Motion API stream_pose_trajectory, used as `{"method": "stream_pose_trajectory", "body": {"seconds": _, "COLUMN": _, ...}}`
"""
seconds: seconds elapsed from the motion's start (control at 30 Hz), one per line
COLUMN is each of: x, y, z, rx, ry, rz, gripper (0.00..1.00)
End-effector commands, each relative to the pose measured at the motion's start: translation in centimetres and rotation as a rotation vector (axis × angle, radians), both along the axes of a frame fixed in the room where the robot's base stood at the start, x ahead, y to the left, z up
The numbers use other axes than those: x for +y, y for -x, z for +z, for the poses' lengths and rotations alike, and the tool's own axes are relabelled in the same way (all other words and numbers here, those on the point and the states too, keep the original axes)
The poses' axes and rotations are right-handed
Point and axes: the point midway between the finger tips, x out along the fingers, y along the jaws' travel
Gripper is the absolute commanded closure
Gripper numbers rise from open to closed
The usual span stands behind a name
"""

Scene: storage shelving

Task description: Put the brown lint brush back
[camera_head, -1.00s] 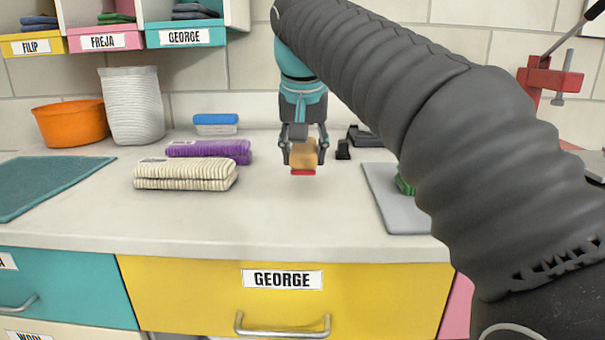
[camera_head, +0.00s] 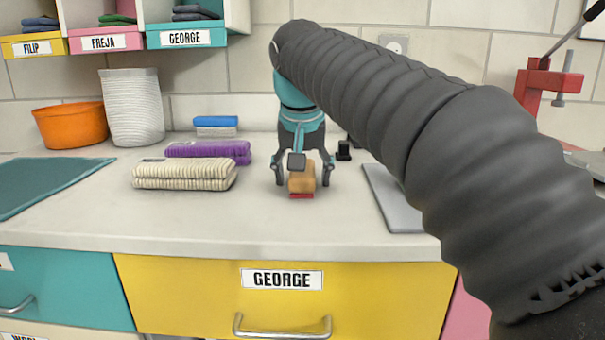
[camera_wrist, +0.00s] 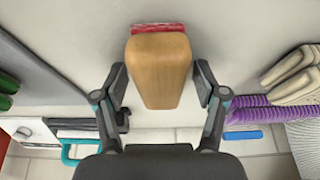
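The brown lint brush (camera_head: 302,179) has a tan-brown block body and a red strip along its lower front edge. It appears to rest on the white counter, left of the grey board. In the wrist view the brush (camera_wrist: 160,72) shows its brown face, with the red strip at the far end. My gripper (camera_head: 304,183) is over it with the fingers spread, one on each side. In the wrist view (camera_wrist: 160,84) narrow gaps show between the fingers and the brush. The underside of the brush is hidden.
Folded cream towels (camera_head: 186,175) and purple towels (camera_head: 208,150) lie to the left. A grey board (camera_head: 392,200) lies to the right, partly behind my arm. A small black object (camera_head: 343,150) stands behind. The counter front is clear above the yellow drawer (camera_head: 385,300).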

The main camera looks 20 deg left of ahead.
Motion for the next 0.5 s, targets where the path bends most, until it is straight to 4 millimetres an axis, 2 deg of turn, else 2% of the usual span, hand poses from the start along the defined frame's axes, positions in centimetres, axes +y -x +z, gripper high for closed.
{"method": "stream_pose_trajectory", "body": {"seconds": 0.27, "x": 0.0, "y": 0.0, "z": 0.2, "rx": 0.0, "ry": 0.0, "rz": 0.0, "gripper": 0.28}}
{"method": "stream_pose_trajectory", "body": {"seconds": 0.37, "x": 0.0, "y": 0.1, "z": 0.8, "rx": -0.002, "ry": -0.001, "rz": 0.0, "gripper": 0.28}}
{"method": "stream_pose_trajectory", "body": {"seconds": 0.5, "x": -0.2, "y": 0.9, "z": 2.8, "rx": -0.002, "ry": -0.002, "rz": 0.001, "gripper": 0.28}}
